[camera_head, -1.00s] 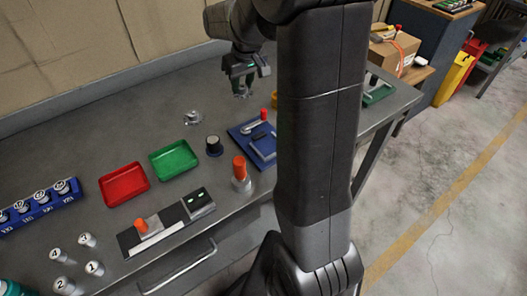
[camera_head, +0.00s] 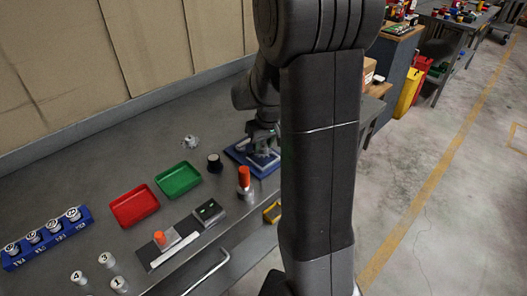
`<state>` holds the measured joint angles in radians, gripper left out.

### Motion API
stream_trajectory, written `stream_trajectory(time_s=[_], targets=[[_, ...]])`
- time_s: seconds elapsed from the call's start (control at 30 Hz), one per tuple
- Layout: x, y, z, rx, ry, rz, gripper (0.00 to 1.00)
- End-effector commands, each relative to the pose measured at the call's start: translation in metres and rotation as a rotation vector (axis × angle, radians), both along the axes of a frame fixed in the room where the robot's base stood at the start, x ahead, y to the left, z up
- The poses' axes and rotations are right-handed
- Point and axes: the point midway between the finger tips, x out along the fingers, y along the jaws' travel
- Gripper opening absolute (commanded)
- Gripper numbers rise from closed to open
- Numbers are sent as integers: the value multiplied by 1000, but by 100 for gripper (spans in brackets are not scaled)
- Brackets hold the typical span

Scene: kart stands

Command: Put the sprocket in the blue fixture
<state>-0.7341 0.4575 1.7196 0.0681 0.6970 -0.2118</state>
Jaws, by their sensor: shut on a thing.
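The blue fixture (camera_head: 236,155) is a flat blue plate with pale metal parts on it, on the bench just left of my column. My gripper (camera_head: 262,147) is above the fixture, pointing down, and hides part of it. It is shut on a small grey metal thing, which looks like the sprocket; the sprocket is mostly hidden between the fingers and the fixture. Whether the sprocket touches the fixture cannot be told.
A small silver part (camera_head: 190,142) lies behind the green tray (camera_head: 178,179). A black knob (camera_head: 215,162), red tray (camera_head: 135,206), orange-topped post (camera_head: 244,181) and grey switch panel (camera_head: 182,238) stand nearby. A blue rack (camera_head: 46,240) is at left.

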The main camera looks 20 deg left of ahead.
Motion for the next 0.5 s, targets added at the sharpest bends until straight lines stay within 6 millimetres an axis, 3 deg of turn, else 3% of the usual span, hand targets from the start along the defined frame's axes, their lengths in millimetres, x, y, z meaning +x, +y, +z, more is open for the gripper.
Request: stream_trajectory(time_s=[0.2,0.5], targets=[[0,0,-29,-1,2,0,4],[0,0,-31,0,0,1,4]])
